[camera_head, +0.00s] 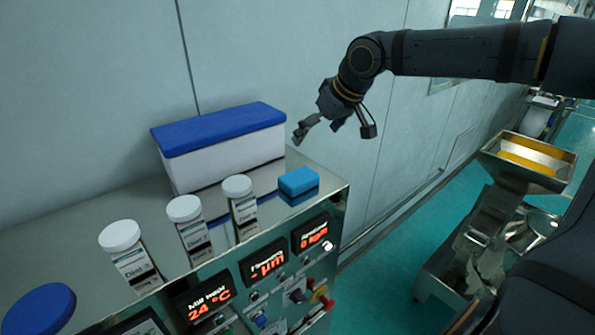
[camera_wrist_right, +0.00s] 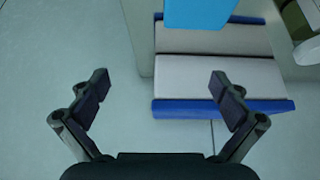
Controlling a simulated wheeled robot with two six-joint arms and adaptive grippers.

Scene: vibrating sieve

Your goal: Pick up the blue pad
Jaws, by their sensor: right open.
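The blue pad (camera_head: 298,180) is a small light-blue block lying on the metal top of the machine, near its right end. In the right wrist view the pad (camera_wrist_right: 198,12) shows at the top edge, cut off by the frame. My right gripper (camera_head: 318,128) is above the pad and a little to its right, apart from it. In the wrist view its two fingers (camera_wrist_right: 160,85) are spread wide with nothing between them. My left gripper is not in view.
A white box with a dark-blue lid (camera_head: 220,130) stands behind the pad. White-capped jars (camera_head: 185,210) stand to its left, and a round blue lid (camera_head: 40,308) is at lower left. The machine's front carries displays (camera_head: 265,262) and knobs. A metal tray (camera_head: 527,160) is at right.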

